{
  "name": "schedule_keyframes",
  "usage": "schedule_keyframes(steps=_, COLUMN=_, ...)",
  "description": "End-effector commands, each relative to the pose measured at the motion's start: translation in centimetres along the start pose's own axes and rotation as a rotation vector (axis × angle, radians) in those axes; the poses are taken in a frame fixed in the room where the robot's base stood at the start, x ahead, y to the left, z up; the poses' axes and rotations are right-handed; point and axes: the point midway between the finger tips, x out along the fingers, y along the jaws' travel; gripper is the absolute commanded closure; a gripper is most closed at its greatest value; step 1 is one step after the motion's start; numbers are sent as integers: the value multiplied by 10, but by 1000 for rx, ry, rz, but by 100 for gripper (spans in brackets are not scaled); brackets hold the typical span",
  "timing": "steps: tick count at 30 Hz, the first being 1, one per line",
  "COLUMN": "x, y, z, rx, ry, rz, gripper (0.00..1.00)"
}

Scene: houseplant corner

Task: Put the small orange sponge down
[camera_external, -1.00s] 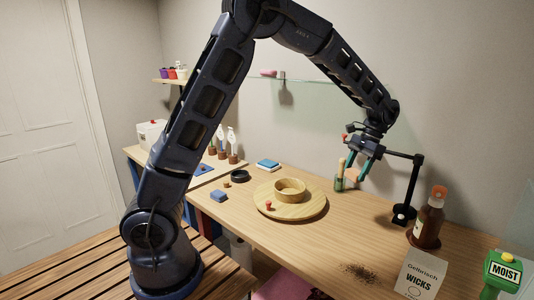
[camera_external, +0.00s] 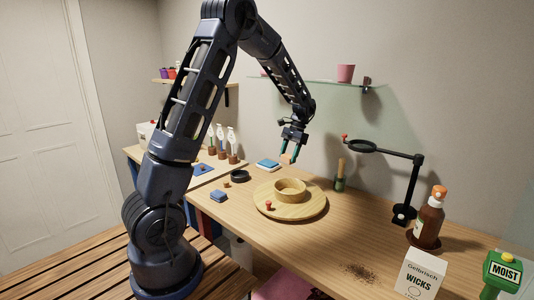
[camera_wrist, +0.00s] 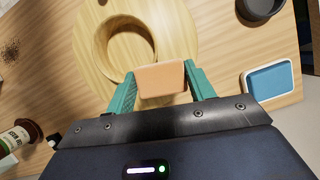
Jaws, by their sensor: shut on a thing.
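My gripper (camera_external: 291,158) is shut on the small orange sponge (camera_wrist: 161,79). In the wrist view the sponge sits between the two green fingers, a pale orange block. In the external view the sponge (camera_external: 287,159) shows small between the fingertips. My gripper holds it in the air above the back of the table, behind the round wooden board (camera_external: 313,207) and the wooden ring-shaped bowl (camera_external: 290,194). In the wrist view the bowl (camera_wrist: 103,43) lies beyond the sponge.
A blue-topped tray (camera_external: 267,165) lies left of my gripper, and a black dish (camera_external: 240,176) is farther left. A green jar with a wooden handle (camera_external: 340,183) and a black magnifier stand (camera_external: 411,190) are to the right. A glass shelf (camera_external: 310,81) is above.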

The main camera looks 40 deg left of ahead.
Motion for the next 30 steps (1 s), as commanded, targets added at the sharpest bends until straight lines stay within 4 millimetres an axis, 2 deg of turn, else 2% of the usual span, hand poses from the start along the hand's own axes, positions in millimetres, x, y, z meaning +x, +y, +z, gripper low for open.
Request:
schedule_keyframes(steps=1, x=2, y=-15, z=3, rx=-13, ry=0, rz=5, gripper=68)
schedule_keyframes(steps=8, x=12, y=-77, z=20, rx=-59, ry=1, rz=24, gripper=68)
schedule_keyframes(steps=18, x=33, y=-167, z=59, rx=-124, ry=-1, rz=51, gripper=68)
schedule_keyframes(steps=24, x=43, y=-206, z=81, rx=-151, ry=-1, rz=62, gripper=68)
schedule_keyframes(steps=30, x=49, y=-223, z=92, rx=-164, ry=0, rz=68, gripper=68)
